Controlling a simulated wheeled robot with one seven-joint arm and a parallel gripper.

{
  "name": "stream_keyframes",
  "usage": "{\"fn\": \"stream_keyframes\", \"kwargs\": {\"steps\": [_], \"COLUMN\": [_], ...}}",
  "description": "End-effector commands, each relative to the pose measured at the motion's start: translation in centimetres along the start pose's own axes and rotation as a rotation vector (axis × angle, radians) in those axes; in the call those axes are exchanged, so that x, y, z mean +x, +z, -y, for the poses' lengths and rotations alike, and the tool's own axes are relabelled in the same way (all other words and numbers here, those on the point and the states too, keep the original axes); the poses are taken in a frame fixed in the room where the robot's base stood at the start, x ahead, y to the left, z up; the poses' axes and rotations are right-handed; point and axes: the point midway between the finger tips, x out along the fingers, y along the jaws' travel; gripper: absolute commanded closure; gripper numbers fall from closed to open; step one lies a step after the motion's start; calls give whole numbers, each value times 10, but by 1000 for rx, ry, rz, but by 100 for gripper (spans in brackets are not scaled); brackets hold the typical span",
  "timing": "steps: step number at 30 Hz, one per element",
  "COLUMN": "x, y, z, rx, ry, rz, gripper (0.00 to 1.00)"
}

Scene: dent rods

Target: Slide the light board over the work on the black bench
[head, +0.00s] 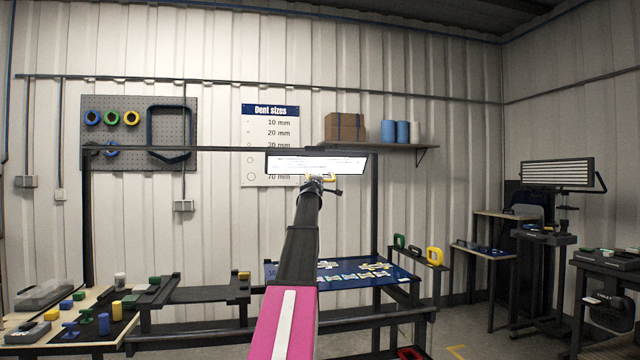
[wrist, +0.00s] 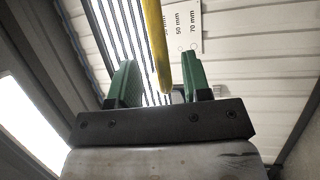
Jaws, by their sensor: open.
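The light board (head: 312,163) is a bright white panel hanging under a dark overhead rail (head: 230,149) in the head view. A yellow handle (head: 331,178) shows at its lower edge. My gripper (head: 318,183) is at that handle. In the wrist view my gripper's green fingers (wrist: 158,75) are open, with the yellow handle (wrist: 154,35) between them; gaps show on both sides. Dark and bright stripes, which look like the board (wrist: 127,25), show behind them. The black bench (head: 190,328) stands below the rail. On its right part lies a blue panel (head: 397,274) with pale and yellow pieces.
A shelf (head: 400,145) with a box and blue rolls is right of the board. A pegboard (head: 130,108) and a dent size chart (head: 268,118) hang on the wall. Tools lie on a table (head: 100,335) at left. Another striped lamp (head: 557,173) stands at right.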

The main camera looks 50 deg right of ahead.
Motion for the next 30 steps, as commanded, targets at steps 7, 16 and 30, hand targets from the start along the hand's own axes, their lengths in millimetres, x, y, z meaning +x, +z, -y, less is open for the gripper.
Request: {"fn": "stream_keyframes", "kwargs": {"steps": [7,16,30], "x": [-52,-67,-66], "y": [1,0,0], "z": [1,0,0], "rx": [0,0,0], "ry": [-1,-1,0], "rz": [0,1,0], "gripper": [56,56,56]}}
